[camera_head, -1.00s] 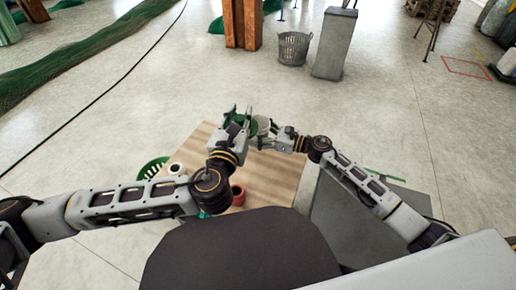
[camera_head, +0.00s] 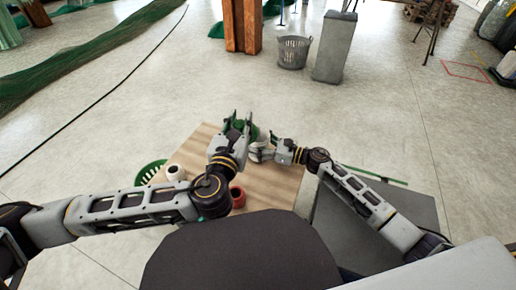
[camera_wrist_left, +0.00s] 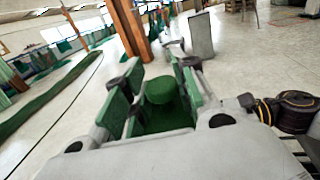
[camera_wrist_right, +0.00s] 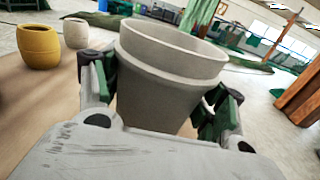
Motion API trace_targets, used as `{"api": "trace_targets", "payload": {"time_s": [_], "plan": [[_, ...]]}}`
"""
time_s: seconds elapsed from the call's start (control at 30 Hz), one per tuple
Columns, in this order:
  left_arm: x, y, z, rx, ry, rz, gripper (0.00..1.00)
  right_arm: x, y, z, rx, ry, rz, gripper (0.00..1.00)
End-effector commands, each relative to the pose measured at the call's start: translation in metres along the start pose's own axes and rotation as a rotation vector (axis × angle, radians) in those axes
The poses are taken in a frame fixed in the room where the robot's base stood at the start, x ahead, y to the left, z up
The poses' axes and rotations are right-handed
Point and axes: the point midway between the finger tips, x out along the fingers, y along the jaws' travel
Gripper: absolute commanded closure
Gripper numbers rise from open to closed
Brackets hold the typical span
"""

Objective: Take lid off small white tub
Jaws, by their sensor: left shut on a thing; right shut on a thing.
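A small pale tub (camera_wrist_right: 165,90) stands between the fingers of my right gripper (camera_head: 266,152), which is shut on its sides. In the right wrist view its rim is open and no lid sits on it. My left gripper (camera_head: 238,127) is shut on a round green lid (camera_wrist_left: 160,90). In the left wrist view the lid lies between the green finger pads, and its lower part is partly hidden by the gripper. In the head view the two grippers are close together above the wooden table (camera_head: 275,186), and the tub is mostly hidden there.
A yellow pot (camera_wrist_right: 38,47) and a white cup (camera_wrist_right: 76,33) stand on the table beyond the tub. A green basket (camera_head: 150,172), a white jar (camera_head: 176,173) and a red pot (camera_head: 237,197) are at the table's left and near side. The table's right part is clear.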

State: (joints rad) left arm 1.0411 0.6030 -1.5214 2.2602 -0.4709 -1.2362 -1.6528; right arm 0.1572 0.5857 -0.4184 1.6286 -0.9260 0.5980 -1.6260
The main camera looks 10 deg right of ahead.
Motion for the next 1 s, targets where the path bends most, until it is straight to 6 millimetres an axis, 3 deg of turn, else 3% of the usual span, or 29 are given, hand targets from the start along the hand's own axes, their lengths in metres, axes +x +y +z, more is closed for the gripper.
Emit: {"api": "trace_targets", "payload": {"time_s": [0.13,0.67,0.7,0.87,1.0], "plan": [[0.000,0.000,-0.006,0.000,0.000,0.000,1.00,0.000,0.000,-0.012,0.000,-0.001,0.001,0.72],[0.000,0.000,-0.009,0.000,0.000,0.000,1.00,0.000,0.000,-0.016,-0.001,-0.001,0.001,0.72],[0.000,0.000,-0.009,0.000,0.000,0.000,1.00,0.000,0.000,-0.017,-0.001,0.000,0.001,0.28],[0.000,0.000,-0.009,0.000,0.000,0.000,1.00,0.000,0.000,-0.016,-0.001,0.000,0.001,0.08],[0.000,0.000,-0.009,0.000,0.000,0.000,1.00,0.000,0.000,-0.016,-0.001,0.000,0.001,0.08]]}}
